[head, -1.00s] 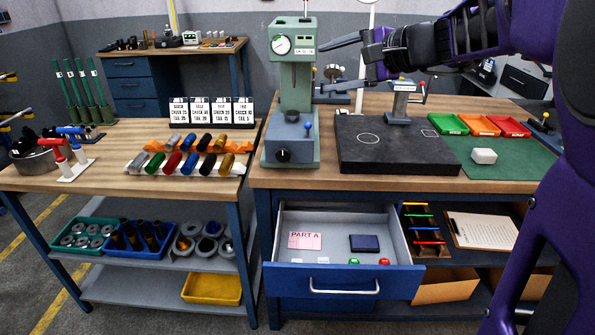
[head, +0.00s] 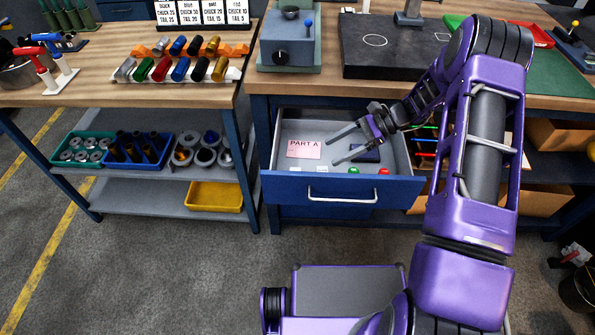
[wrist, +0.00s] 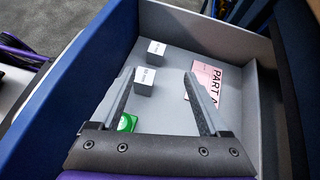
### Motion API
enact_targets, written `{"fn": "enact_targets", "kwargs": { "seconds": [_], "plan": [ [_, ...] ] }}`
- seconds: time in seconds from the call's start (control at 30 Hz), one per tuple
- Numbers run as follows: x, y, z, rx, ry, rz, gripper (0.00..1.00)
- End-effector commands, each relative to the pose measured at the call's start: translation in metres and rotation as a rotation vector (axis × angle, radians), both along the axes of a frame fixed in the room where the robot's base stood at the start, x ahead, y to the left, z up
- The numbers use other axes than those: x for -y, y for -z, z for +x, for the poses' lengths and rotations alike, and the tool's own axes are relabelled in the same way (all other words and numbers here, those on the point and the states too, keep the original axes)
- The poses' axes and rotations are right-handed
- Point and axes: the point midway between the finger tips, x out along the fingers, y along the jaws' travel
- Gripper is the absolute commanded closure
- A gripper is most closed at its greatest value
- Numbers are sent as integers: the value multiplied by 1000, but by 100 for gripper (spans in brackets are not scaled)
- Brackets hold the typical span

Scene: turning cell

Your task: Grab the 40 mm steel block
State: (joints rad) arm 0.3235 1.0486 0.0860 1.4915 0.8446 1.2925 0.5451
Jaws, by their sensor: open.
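In the wrist view the nearer block (wrist: 144,88) appears between my finger lines, close to one finger, and the farther block (wrist: 156,56) lies just beyond the tips. Both also show in the head view, one at right (head: 322,170) and one at left (head: 295,169). Their labels are too small to read surely, so I cannot tell which is 40 mm. My gripper (head: 333,149) is open and empty, reaching over the drawer; it also shows in the wrist view (wrist: 160,73).
A pink PART A card (head: 303,149) lies behind the blocks.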

Motion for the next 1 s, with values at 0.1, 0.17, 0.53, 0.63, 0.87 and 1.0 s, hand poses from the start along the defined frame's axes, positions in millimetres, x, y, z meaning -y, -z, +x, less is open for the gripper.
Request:
{"fn": "enact_targets", "kwargs": {
  "seconds": [0.1,0.17,0.53,0.63,0.87,1.0],
  "plan": [
    [4,11,-6,-45,26,75,21],
    [4,13,-7,-54,31,94,21],
    [-42,37,-16,-62,31,105,21],
    [-52,41,-17,-63,32,106,21],
    [-64,47,-19,-61,32,106,21],
    [-82,56,-23,-62,30,106,21]
  ]
}}
